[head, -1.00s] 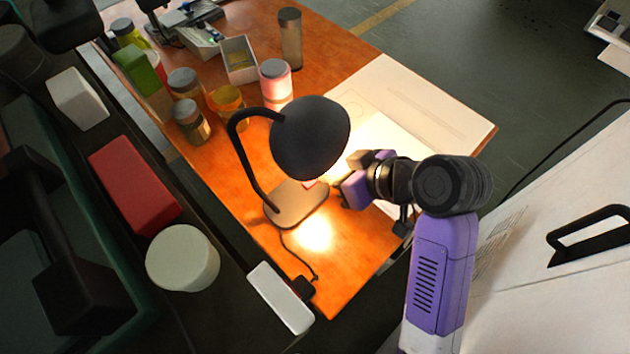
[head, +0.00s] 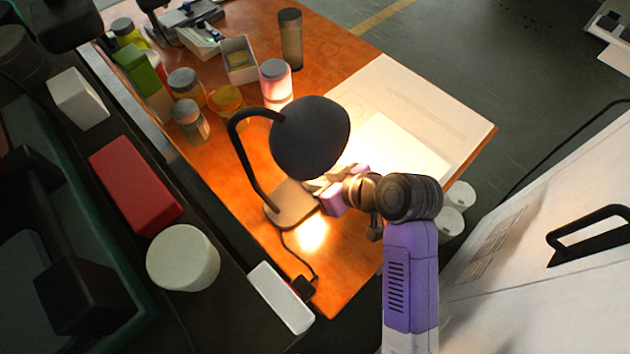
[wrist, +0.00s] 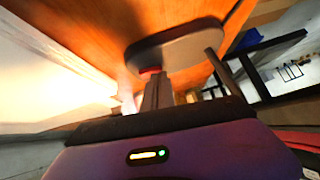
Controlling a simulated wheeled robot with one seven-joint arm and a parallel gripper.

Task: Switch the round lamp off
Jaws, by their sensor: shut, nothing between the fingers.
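The round lamp (head: 310,138) has a black dome shade on a bent black neck and stands on a flat, rounded base (head: 292,208) on the wooden table. It is lit: bright light falls on the table and papers beneath it. My gripper (head: 318,188) is at the right edge of the base, under the shade; its fingertips are partly hidden there. In the wrist view the shut fingers (wrist: 155,92) point at the lamp base (wrist: 178,46), with a small red part (wrist: 150,72) at its near edge by the fingertips. I cannot tell whether they touch it.
Several jars (head: 188,118), a pink-lit can (head: 276,84), a small open box (head: 239,60) and a dark cylinder (head: 290,38) stand behind the lamp. Papers (head: 420,110) lie to the right. A white power strip (head: 280,298) is at the table's front edge.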

